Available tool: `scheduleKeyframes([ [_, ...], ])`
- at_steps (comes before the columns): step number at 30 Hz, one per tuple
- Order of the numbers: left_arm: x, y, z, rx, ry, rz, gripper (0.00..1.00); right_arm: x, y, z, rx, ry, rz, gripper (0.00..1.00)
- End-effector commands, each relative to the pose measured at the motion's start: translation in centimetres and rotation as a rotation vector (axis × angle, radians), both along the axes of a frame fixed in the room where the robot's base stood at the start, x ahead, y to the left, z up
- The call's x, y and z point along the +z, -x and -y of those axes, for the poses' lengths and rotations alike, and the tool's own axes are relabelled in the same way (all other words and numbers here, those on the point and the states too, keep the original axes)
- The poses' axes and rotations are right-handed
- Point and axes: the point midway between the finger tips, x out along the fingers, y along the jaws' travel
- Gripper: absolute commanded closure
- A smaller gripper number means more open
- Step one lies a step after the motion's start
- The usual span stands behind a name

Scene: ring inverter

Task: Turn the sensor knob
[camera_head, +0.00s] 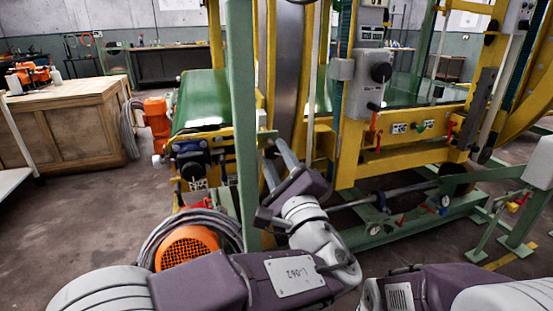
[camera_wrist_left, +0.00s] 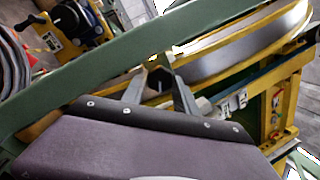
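A round black knob (camera_head: 381,72), which looks like the sensor knob, sits on the front of a grey box (camera_head: 368,93) on the yellow machine frame, right of centre in the head view. I cannot make it out in the left wrist view. My left gripper (camera_head: 271,151) is lower and to the left of the knob, well apart from it, beside the green post.
A green upright post (camera_head: 243,120) stands close to my left gripper. An orange motor (camera_head: 186,247) with coiled hose is low on the left. A green conveyor belt (camera_head: 203,98) lies behind. A wooden bench (camera_head: 75,125) stands far left, with open floor in front.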

Motion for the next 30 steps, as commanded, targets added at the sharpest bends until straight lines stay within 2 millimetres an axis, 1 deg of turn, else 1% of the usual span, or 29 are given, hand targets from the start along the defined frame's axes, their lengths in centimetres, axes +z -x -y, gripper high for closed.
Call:
scheduleKeyframes([
  [5,0.0,0.0,0.0,0.001,-0.006,-0.002,1.0,0.1,0.0,0.0,0.0,0.0,0.0,0.55],
  [11,0.2,0.0,0.1,0.016,-0.063,-0.021,1.0,1.1,0.0,0.0,0.0,0.0,0.0,0.55],
  [30,0.4,0.0,0.0,0.129,-0.496,-0.164,1.0,7.3,0.0,0.0,0.0,0.0,0.0,0.55],
])
